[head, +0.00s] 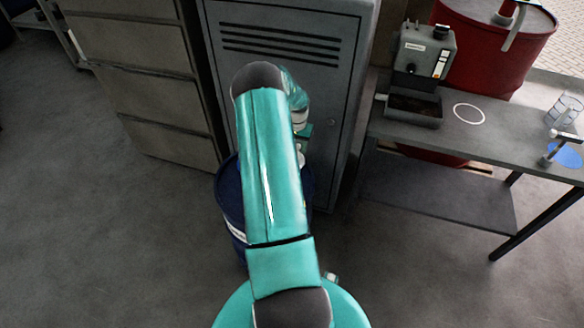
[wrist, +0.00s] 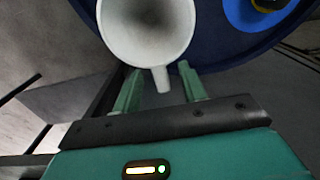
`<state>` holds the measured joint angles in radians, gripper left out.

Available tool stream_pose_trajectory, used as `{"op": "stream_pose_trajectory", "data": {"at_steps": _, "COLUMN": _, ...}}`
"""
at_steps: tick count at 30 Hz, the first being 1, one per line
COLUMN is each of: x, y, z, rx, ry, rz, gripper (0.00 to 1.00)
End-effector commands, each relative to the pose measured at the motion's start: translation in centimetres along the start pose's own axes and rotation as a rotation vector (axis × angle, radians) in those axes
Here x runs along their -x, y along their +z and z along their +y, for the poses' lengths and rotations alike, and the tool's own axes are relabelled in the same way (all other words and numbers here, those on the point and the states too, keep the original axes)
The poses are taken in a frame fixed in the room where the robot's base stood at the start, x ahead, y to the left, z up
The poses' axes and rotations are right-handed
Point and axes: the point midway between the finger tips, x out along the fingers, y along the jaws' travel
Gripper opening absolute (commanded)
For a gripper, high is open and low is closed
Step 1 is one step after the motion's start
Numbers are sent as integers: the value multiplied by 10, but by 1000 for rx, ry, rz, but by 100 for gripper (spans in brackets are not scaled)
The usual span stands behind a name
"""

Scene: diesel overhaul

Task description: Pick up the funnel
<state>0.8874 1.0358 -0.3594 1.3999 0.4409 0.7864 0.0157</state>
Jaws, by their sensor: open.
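The white funnel (wrist: 147,28) shows in the wrist view at the top, with its wide mouth towards the camera and a small tab on its near rim. It is at the dark blue drum (wrist: 222,52), whose top lies behind it. My gripper (wrist: 159,68) is open, with its two green fingers on either side of the tab. I cannot tell whether either finger touches it. In the head view, my arm hides most of the drum (head: 230,200), and only a small white bit of what may be the funnel shows beside the arm.
A bright blue disc (wrist: 245,14) with a dark cap lies on the drum top. A grey locker (head: 340,100) stands behind the drum. A metal bench (head: 480,140) at right holds a machine (head: 420,60) and a clear jar (head: 563,112). Floor at left is clear.

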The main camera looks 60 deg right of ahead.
Motion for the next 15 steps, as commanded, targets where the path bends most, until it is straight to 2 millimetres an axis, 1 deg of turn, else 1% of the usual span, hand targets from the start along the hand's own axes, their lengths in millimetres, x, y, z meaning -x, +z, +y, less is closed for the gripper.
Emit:
{"op": "stream_pose_trajectory", "data": {"at_steps": 4, "x": -11, "y": 0, "z": 0, "rx": -1, "ry": 0, "rz": 0, "gripper": 42}}
{"op": "stream_pose_trajectory", "data": {"at_steps": 9, "x": -39, "y": 0, "z": 1, "rx": 0, "ry": 1, "rz": -2, "gripper": 42}}
{"op": "stream_pose_trajectory", "data": {"at_steps": 12, "x": -50, "y": 0, "z": 1, "rx": 1, "ry": 0, "rz": -1, "gripper": 42}}
{"op": "stream_pose_trajectory", "data": {"at_steps": 15, "x": -54, "y": 0, "z": 1, "rx": 0, "ry": -1, "rz": 1, "gripper": 42}}
